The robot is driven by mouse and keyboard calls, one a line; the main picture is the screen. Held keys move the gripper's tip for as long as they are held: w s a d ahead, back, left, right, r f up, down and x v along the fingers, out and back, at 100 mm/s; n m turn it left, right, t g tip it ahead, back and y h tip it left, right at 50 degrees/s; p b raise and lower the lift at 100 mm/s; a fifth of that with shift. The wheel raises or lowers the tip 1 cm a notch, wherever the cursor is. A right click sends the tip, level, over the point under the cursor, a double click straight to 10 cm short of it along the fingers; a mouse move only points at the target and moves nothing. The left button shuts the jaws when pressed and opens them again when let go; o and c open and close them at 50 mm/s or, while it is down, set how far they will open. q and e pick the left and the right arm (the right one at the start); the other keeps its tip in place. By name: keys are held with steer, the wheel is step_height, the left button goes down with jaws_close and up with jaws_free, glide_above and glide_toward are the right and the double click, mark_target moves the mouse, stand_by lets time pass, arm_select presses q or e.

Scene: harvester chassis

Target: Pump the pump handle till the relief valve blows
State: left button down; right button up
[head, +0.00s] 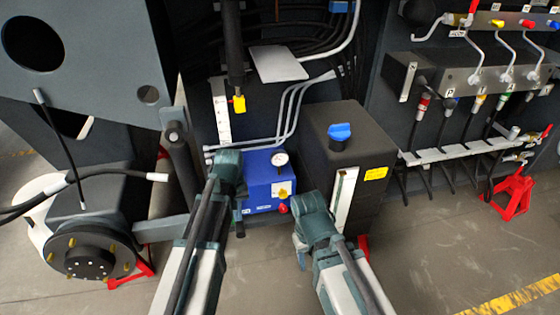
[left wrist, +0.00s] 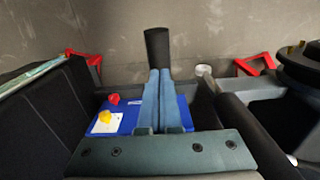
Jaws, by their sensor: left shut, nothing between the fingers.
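The blue pump unit (head: 262,183) sits on the chassis between the arms, with a white-faced gauge (head: 279,159), a yellow knob (head: 283,194) and a red knob (head: 283,209). In the left wrist view the pump unit (left wrist: 129,113) lies under my left gripper (left wrist: 160,72), whose two fingers are together with nothing between them. A black cylindrical grip, apparently the pump handle (left wrist: 157,47), stands just beyond the fingertips; whether they touch it is unclear. In the head view my left wrist hides most of the handle. My right gripper (head: 300,252) is low in front of the black tank, its fingers mostly hidden.
A black tank (head: 345,150) with a blue cap (head: 340,131) stands right of the pump. A wheel hub (head: 90,256) is at left. A valve manifold (head: 455,76) with hoses is at right, above a red jack stand (head: 512,194). Floor at lower right is clear.

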arm_select(q)
steer(key=shift+w+f+b, duration=0.5)
steer(key=shift+f+b, duration=4.5)
steer(key=shift+f, duration=0.1)
step_height(320, 180, up, 14)
steer(key=p, duration=1.3)
steer(key=shift+s+a+f+p, duration=0.1)
steer(key=shift+s+f+p, duration=0.05)
steer(key=shift+f+p, duration=0.15)
steer(key=shift+r, duration=0.1)
step_height(320, 180, up, 14)
steer(key=p, duration=1.4)
steer(key=s+d+m, duration=0.3)
steer(key=s+d, duration=0.2)
steer(key=s, duration=0.2)
steer(key=s+d+m+y, duration=0.1)
steer(key=s+d+m, duration=0.3)
steer(key=s, duration=0.4)
steer(key=shift+s+d, duration=0.25)
steer(key=shift+d, duration=0.65)
steer(key=shift+w+a, duration=0.25)
steer(key=shift+a, duration=0.3)
steer(key=shift+w+a, duration=0.2)
steer(key=shift+a, duration=0.35)
